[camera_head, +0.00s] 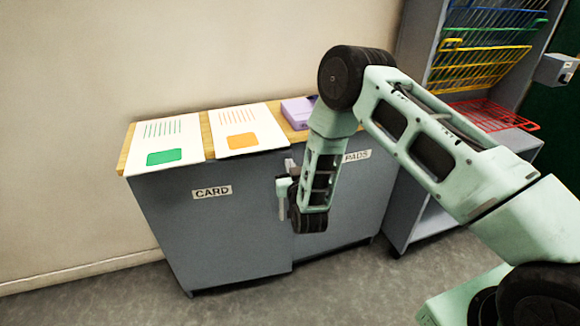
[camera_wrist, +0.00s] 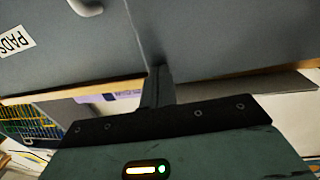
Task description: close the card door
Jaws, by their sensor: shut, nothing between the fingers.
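The card door (camera_head: 215,230) is the grey left door of the low cabinet, labelled CARD. It looks almost in line with the pads door (camera_head: 345,205) to its right; I cannot tell exactly how far it stands out. In the wrist view the card door (camera_wrist: 230,35) fills the upper right, and the pads door (camera_wrist: 60,50) lies left of the seam. My gripper (camera_head: 291,165) is near the top of the card door's right edge. In the wrist view its shut, empty fingers (camera_wrist: 160,85) are at the seam; contact is unclear. My arm hides part of the pads door.
The wooden cabinet top (camera_head: 207,135) carries a green-marked sheet (camera_head: 165,138), an orange-marked sheet (camera_head: 238,120) and a purple box (camera_head: 297,112). A rack with coloured wire baskets (camera_head: 485,70) stands to the right. The floor (camera_head: 90,300) at front left is clear.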

